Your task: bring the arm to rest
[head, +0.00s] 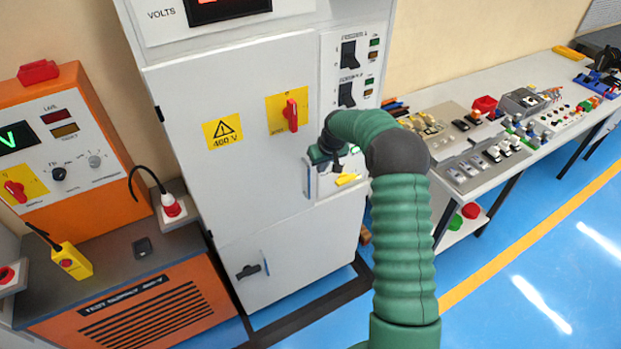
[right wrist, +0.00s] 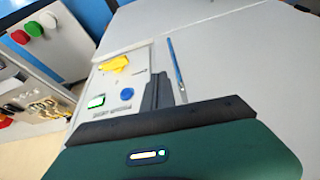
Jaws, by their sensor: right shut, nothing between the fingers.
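My right arm (head: 402,235), with green ribbed sleeves, rises from the bottom of the head view and bends left toward the grey cabinet. My right gripper (head: 336,165) is small and partly hidden there, in front of the cabinet's small control panel. In the right wrist view, its dark fingers (right wrist: 162,88) are together and empty, over the same panel. The panel carries a yellow handle (right wrist: 115,64), a blue knob (right wrist: 127,94) and a green-lit button (right wrist: 96,101). I cannot tell whether the fingers touch the panel. My left gripper is not in view.
The grey cabinet (head: 230,180) has a red switch (head: 290,115) and a 400 V warning label. An orange test unit (head: 90,130) stands at left. A workbench (head: 530,75) with several components extends at right. The blue floor (head: 540,260) at right is clear.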

